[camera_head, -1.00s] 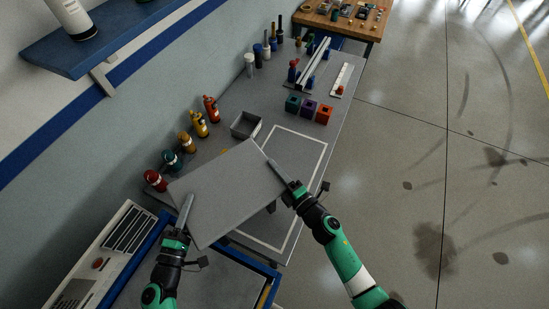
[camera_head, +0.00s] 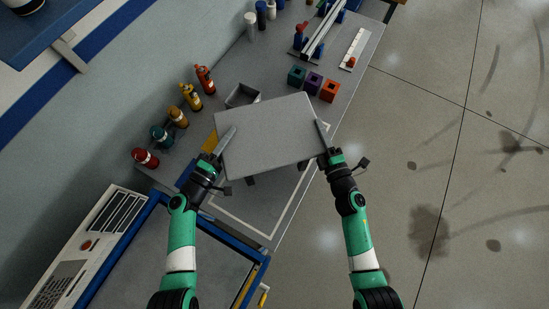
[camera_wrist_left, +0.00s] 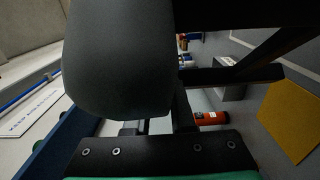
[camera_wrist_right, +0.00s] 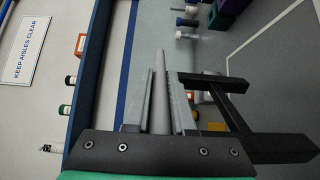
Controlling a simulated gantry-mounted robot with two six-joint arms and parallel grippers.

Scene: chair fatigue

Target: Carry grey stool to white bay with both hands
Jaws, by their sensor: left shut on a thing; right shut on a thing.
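The grey stool (camera_head: 268,135) shows its flat, square seat in the head view, held up over the workbench and its white-outlined bay (camera_head: 238,225). Its dark legs show in the right wrist view (camera_wrist_right: 235,110). My left gripper (camera_head: 224,146) is shut on the seat's left edge. My right gripper (camera_head: 322,138) is shut on the seat's right edge. The seat edge lies between the right fingers in the right wrist view (camera_wrist_right: 160,95). In the left wrist view the seat (camera_wrist_left: 120,55) fills much of the picture. The seat hides part of the bay's outline.
Several coloured bottles (camera_head: 178,116) line the wall side. A grey open bin (camera_head: 242,95) stands just behind the seat. Coloured cubes (camera_head: 313,82) and a rail (camera_head: 322,35) lie further back. A blue-framed surface (camera_head: 215,265) is in front. Open floor (camera_head: 450,180) lies right.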

